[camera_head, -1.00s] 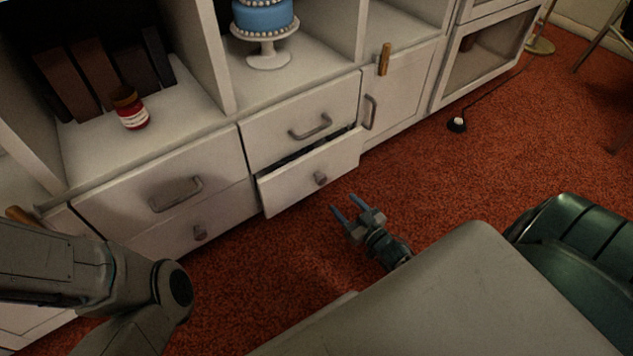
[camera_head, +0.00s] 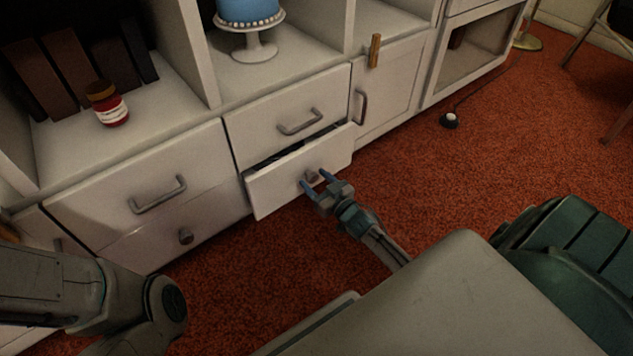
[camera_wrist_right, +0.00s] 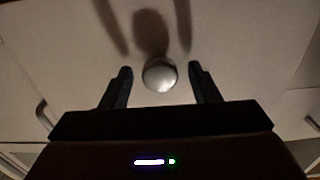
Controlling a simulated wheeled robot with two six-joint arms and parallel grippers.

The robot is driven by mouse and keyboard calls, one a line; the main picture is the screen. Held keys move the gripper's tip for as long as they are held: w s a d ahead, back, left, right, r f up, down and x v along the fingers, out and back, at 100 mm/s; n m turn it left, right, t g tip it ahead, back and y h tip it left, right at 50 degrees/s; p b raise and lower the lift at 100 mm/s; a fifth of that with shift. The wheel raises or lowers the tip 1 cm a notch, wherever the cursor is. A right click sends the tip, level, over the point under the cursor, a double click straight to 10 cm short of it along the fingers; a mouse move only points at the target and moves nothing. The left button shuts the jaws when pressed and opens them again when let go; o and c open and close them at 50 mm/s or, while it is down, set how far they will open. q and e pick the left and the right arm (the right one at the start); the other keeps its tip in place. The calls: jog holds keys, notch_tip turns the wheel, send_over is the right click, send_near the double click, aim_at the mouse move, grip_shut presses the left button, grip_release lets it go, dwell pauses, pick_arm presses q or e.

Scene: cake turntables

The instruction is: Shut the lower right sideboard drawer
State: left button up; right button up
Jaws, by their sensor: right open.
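The lower right sideboard drawer (camera_head: 283,182) is pulled partly out, with a dark gap along its top edge. Its round knob (camera_head: 311,176) is at the middle of the drawer front. My right gripper (camera_head: 316,181) is open in front of the drawer, with its blue fingertips around the knob's place. In the right wrist view the knob (camera_wrist_right: 160,75) lies centred between the two open fingers (camera_wrist_right: 160,82), apart from both. Whether the fingertips touch the drawer front cannot be told. My left arm comes in at the lower left; its gripper is not in view.
The upper right drawer (camera_head: 290,112) and the left drawers (camera_head: 140,185) are shut. A blue cake on a white stand (camera_head: 258,45) and a red-labelled jar (camera_head: 108,106) stand on the shelves above.

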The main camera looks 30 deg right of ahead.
aim_at(307, 170)
grip_shut()
jog(key=w+p, duration=0.1)
jog(key=w, duration=0.3)
jog(key=shift+a, duration=0.15)
jog(key=shift+w, duration=0.15)
jog(key=shift+r, duration=0.1)
grip_release()
jog(key=shift+w, duration=0.1)
